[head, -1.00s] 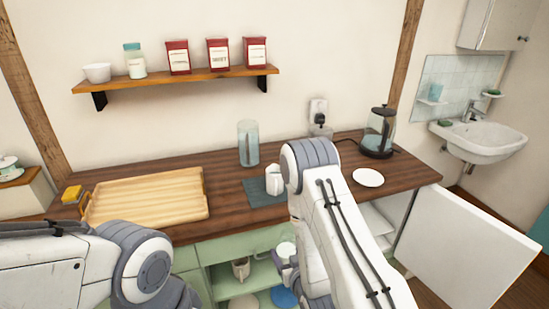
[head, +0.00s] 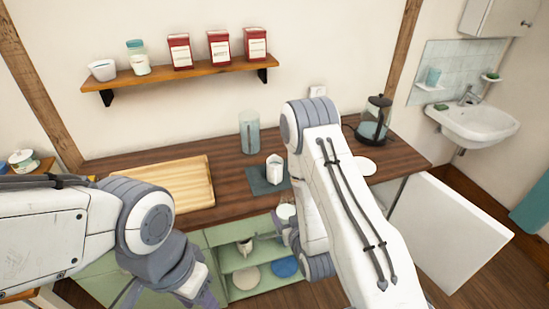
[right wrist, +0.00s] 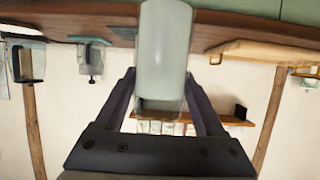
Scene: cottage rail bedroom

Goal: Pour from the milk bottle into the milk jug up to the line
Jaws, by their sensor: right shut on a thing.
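The milk jug (head: 274,169) is small and white and stands upright on a dark mat (head: 257,186) on the counter. My right gripper (head: 284,233) is mostly hidden by its own arm in the head view. In the right wrist view, my right gripper (right wrist: 163,105) is shut on a pale cylinder, apparently the milk bottle (right wrist: 164,50). The bottle's pale top (head: 286,211) shows just in front of the counter edge, below the jug. The line on the jug cannot be made out. My left gripper (head: 175,297) is at the bottom edge, partly cut off.
A tall bluish glass vessel (head: 249,133) stands behind the mat. A wooden tray (head: 180,186) lies left, a white plate (head: 364,166) right, and a glass pot (head: 373,124) behind it. An open cabinet door (head: 450,225) juts out at right. Dishes sit on the shelf below.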

